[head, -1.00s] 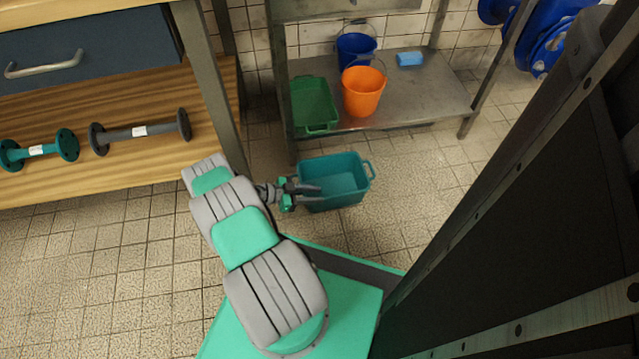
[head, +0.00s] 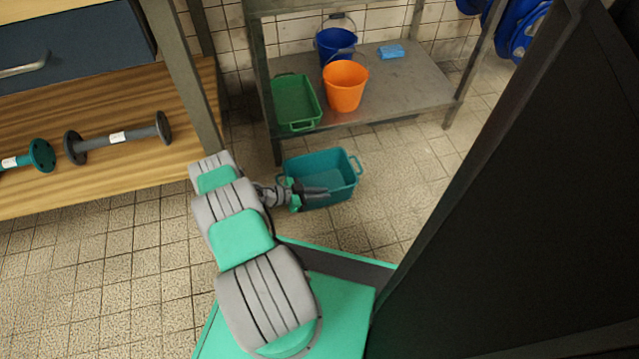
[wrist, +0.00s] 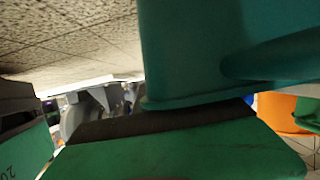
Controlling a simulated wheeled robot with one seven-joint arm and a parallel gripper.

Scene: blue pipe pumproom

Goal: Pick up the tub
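A teal tub (head: 336,174) with handles at its ends stands on the tiled floor in front of the metal shelf. My gripper (head: 322,192) reaches from the left across the tub's near left side, with its fingers over or beside the near wall; I cannot tell whether they touch it. In the wrist view, the tub's teal wall and handle (wrist: 195,45) fill the upper right, very close to one green finger with a dark pad. Another finger shows at the left edge, apart from it, so the gripper looks open. A second, green tub (head: 295,101) sits on the shelf.
The metal shelf (head: 405,88) also holds an orange bucket (head: 345,88), a blue bucket (head: 330,42) and a blue block (head: 391,51). A wooden bench with flanged pipes (head: 118,137) stands left. A dark cabinet (head: 500,220) blocks the right. Floor right of the tub is clear.

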